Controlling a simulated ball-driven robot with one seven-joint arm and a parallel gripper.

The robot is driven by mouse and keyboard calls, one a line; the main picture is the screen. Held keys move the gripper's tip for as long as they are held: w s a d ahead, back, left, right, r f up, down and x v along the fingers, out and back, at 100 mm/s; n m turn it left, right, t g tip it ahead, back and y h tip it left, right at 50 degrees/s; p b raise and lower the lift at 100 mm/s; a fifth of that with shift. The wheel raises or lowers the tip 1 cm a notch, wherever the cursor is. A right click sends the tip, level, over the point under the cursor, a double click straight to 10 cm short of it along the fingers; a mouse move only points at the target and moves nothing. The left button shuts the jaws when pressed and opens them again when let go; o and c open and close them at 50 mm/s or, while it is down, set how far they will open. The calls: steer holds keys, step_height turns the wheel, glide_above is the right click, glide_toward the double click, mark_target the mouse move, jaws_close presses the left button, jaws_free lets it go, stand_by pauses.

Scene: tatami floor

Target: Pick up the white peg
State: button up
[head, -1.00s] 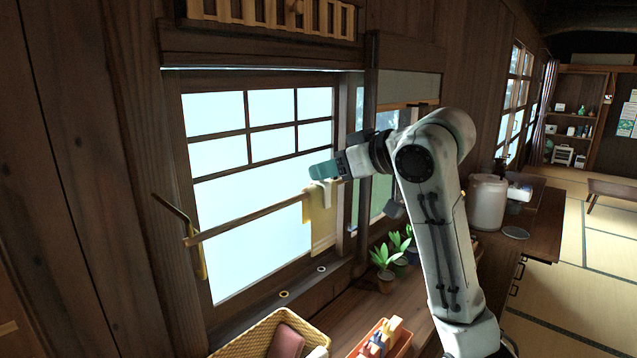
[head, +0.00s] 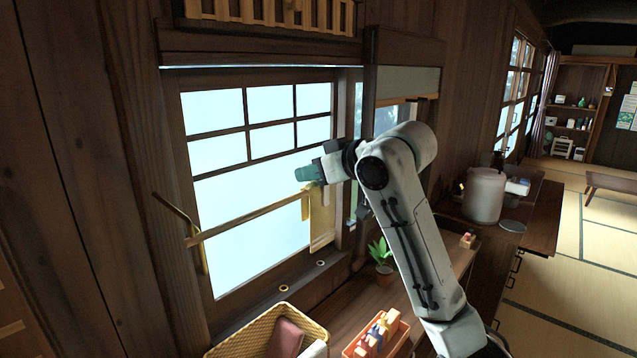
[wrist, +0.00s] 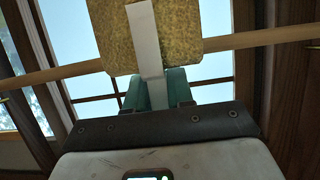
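The white peg (wrist: 147,35) shows in the wrist view as a pale strip in front of the yellow cloth (wrist: 108,38). Its lower end lies between the teal fingers of my gripper (wrist: 157,92), which press close on both sides with no clear gap. In the head view my gripper (head: 309,173) is at the top of the cloth (head: 322,218), by the wooden rod (head: 250,216). There the peg is mostly hidden by the gripper. The cloth hangs from the rod in front of the window.
Below are a yellow basket (head: 228,338), an orange tray (head: 398,343) with small items, and a potted plant (head: 381,262) on the wooden counter. A white canister (head: 484,195) stands at right. A bracket (head: 178,218) holds the rod's left end. Open tatami lies far right.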

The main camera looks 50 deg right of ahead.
jaws_close()
steer(key=shift+r, duration=0.1)
step_height(320, 180, up, 14)
steer(key=p, duration=0.2)
steer(key=shift+r+p, duration=0.25)
steer(key=shift+p, duration=0.1)
stand_by(1.0)
